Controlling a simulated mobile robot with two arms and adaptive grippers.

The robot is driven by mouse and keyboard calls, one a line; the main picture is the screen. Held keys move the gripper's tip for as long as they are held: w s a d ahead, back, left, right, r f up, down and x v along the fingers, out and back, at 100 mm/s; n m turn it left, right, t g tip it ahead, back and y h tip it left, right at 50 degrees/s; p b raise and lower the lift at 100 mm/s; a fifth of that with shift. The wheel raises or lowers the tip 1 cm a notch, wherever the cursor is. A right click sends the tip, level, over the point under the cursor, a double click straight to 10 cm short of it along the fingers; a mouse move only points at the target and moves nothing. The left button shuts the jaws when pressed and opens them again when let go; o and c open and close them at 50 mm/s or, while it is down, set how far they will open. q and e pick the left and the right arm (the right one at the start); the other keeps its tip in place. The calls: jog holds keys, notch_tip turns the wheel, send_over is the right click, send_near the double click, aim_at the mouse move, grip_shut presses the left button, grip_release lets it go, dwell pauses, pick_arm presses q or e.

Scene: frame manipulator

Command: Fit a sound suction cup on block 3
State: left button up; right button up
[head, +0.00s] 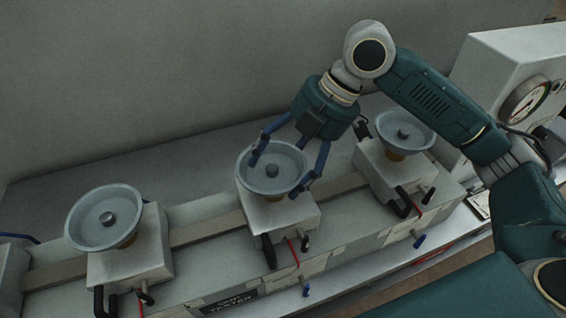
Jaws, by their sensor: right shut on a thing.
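Grey-blue suction cups sit on white blocks along a rail. My right gripper (276,172) reaches down over the middle cup (258,178), its blue fingers closed on opposite sides of the cup's rim. That cup sits on, or just over, the middle block (286,216); any small gap is hidden. Another cup (92,222) sits on a block (128,262) to the left, and a third cup (400,127) on a block (396,176) to the right. No block number is readable, so I cannot tell which is block 3. My left gripper is out of view.
A white box with a round dial gauge (524,100) stands at the right. Black handles and red and blue levers stick out at the blocks' front. A dark label (232,303) is on the bench front. A further block (10,272) is cut off at the left edge.

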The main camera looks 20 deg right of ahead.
jog(key=shift+f, duration=0.1)
jog(key=o, duration=1.4)
jog(key=shift+c, duration=0.2)
jog(key=p+v, duration=0.6)
jog(key=shift+d+r, duration=0.1)
jog(key=shift+r, duration=0.3)
jog(key=shift+p+v, duration=0.95)
jog(key=shift+v, duration=0.05)
jog(key=shift+p+v, duration=0.7)
jog(key=shift+v, duration=0.45)
jog(key=shift+s+f, duration=0.1)
